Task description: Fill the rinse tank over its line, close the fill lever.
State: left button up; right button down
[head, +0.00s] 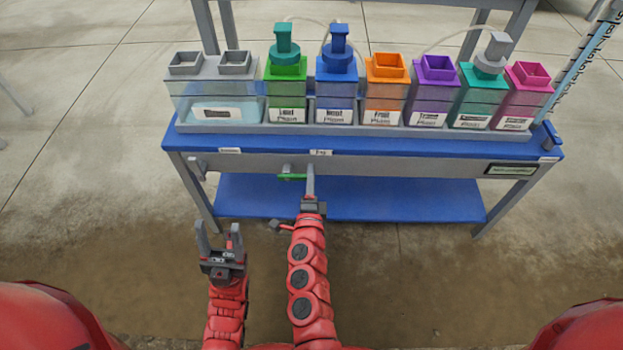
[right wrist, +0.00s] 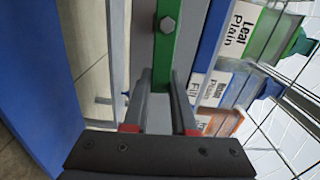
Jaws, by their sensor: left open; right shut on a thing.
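The green fill lever (head: 291,177) lies sideways on the bench's front rail, below a small label (head: 320,152). My right gripper (head: 310,182) is shut on its end; the right wrist view shows the green bar (right wrist: 166,50) with its bolt, running down between the fingers (right wrist: 160,105). The clear tank (head: 182,105) at the bench's left end, likely the rinse tank, holds pale liquid; its label and any fill line are too small to read. My left gripper (head: 218,240) is open and empty, in front of the bench and below its top.
Several coloured bottles (head: 386,90) stand in a row on the blue bench (head: 450,147), some with pump tops. A grey fitting (head: 197,168) sits at the rail's left. A blue lower shelf (head: 400,200) lies beneath. The floor in front is clear.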

jog(key=shift+f+m, duration=0.2)
jog(key=shift+m, duration=0.2)
jog(key=c, duration=0.7)
grip_release()
jog(key=shift+s, duration=0.1)
